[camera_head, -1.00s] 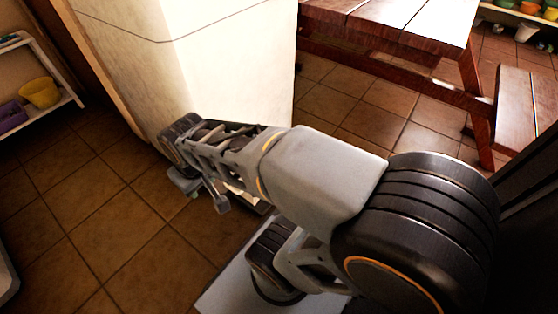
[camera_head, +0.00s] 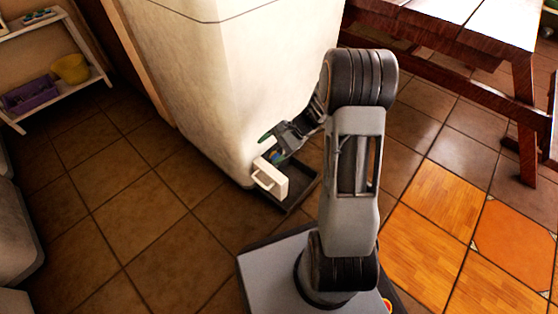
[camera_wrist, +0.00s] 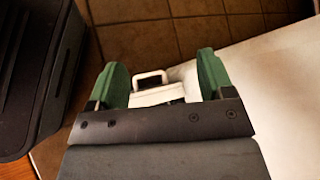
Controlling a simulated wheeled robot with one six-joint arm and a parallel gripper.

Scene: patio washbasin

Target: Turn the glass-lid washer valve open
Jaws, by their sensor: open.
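No glass-lid washer or valve can be made out in either view. My gripper (camera_head: 272,146) is low at the front of a tall white cabinet-like body (camera_head: 195,75). A small white box-like part with a loop handle (camera_head: 268,180) sticks out near the floor there, just below my gripper in the picture. In the wrist view my gripper (camera_wrist: 162,75) has its two green fingers spread, with nothing held. The white handle (camera_wrist: 150,77) shows beyond and between the fingers; its distance from them is hard to tell.
A dark tray-like base (camera_head: 297,192) lies beside the white part. A white shelf (camera_head: 60,95) with a yellow pot (camera_head: 71,69) and purple basket (camera_head: 30,95) stands left. A wooden table (camera_head: 470,35) is at upper right. Tiled floor (camera_head: 130,215) is clear at left.

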